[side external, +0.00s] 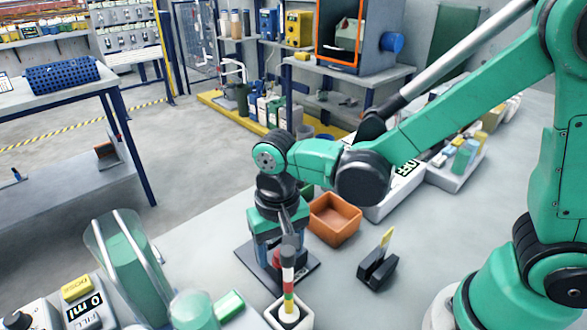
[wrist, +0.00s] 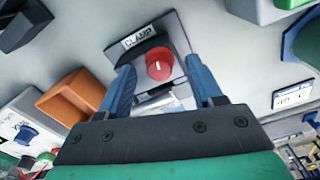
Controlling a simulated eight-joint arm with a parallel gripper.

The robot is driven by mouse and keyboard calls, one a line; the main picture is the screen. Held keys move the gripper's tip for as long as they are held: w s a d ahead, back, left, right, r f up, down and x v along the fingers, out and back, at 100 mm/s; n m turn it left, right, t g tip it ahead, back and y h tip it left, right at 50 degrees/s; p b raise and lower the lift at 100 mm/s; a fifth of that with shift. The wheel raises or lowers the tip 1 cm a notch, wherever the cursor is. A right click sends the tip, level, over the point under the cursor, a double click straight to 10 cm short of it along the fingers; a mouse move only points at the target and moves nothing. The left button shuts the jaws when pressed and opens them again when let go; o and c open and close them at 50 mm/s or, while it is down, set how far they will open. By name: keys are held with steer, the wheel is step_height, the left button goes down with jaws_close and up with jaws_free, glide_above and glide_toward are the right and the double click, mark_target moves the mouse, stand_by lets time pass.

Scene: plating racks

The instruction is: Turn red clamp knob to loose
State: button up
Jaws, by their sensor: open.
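The red clamp knob (wrist: 159,64) sits on a grey plate (wrist: 178,40) with a "CLAMP" label (wrist: 139,37) in the wrist view. A short white mark shows on the knob's face, running roughly up and down the picture. My gripper (wrist: 159,68) is open, with one blue finger on each side of the knob and a visible gap on both sides. In the side view my gripper (side external: 268,250) points down over the dark clamp plate (side external: 299,277). The knob is largely hidden there by the fingers and a signal post.
A signal post (side external: 288,275) with coloured bands stands close in front of my gripper. An orange bin (side external: 335,219) is just behind and right of it. A black holder (side external: 377,269) with a yellow card stands at right.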

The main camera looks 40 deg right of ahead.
jaws_close()
steer(key=shift+n, duration=3)
jaws_free()
